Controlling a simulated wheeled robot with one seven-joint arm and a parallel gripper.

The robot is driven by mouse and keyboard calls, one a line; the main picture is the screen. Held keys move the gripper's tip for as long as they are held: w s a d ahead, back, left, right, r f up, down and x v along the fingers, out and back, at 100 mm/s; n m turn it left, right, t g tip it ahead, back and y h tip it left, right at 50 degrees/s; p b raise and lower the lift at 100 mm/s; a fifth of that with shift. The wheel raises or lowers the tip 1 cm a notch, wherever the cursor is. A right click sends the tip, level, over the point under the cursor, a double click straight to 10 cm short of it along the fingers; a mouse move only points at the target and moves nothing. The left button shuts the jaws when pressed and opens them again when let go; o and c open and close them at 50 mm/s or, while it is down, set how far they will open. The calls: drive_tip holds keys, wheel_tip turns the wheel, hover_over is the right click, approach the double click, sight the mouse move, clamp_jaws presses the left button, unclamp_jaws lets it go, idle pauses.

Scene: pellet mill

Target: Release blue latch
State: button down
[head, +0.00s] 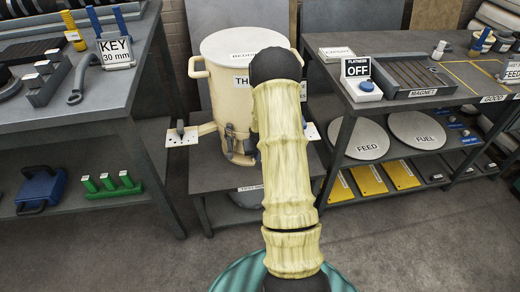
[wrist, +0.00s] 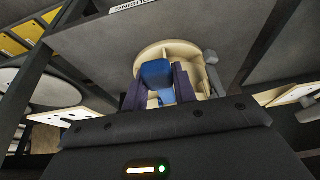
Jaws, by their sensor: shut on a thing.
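A cream drum-shaped vessel (head: 222,100) with a round lid (head: 235,46) and side handles stands upright on a low dark stand in the head view. My arm crosses in front of it and hides its right side. In the wrist view the cream round part (wrist: 203,62) of the vessel surrounds a blue latch (wrist: 156,72). My gripper (wrist: 161,88) has its two dark fingers on either side of the blue latch, shut on it. In the head view the fingers are hidden behind my arm.
A left bench (head: 95,95) holds the KEY 30 mm sign (head: 117,52) and tools. A right bench (head: 400,95) carries a FLATNESS OFF switch box (head: 363,88) and a magnet plate (head: 412,74). Round FEED (head: 367,138) and FUEL (head: 417,129) discs lie below. Floor ahead is clear.

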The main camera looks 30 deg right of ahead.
drive_tip(key=shift+w+r+p, duration=0.3)
drive_tip(key=shift+r+p, duration=0.1)
drive_tip(key=c, duration=1.1)
unclamp_jaws()
drive_tip(key=shift+f+g, duration=0.1)
drive_tip(key=shift+g, duration=0.2)
drive_tip(key=shift+s, duration=0.1)
drive_tip(key=shift+p+v, duration=0.3)
drive_tip(key=shift+v, duration=8.4)
drive_tip(key=shift+d, duration=0.25)
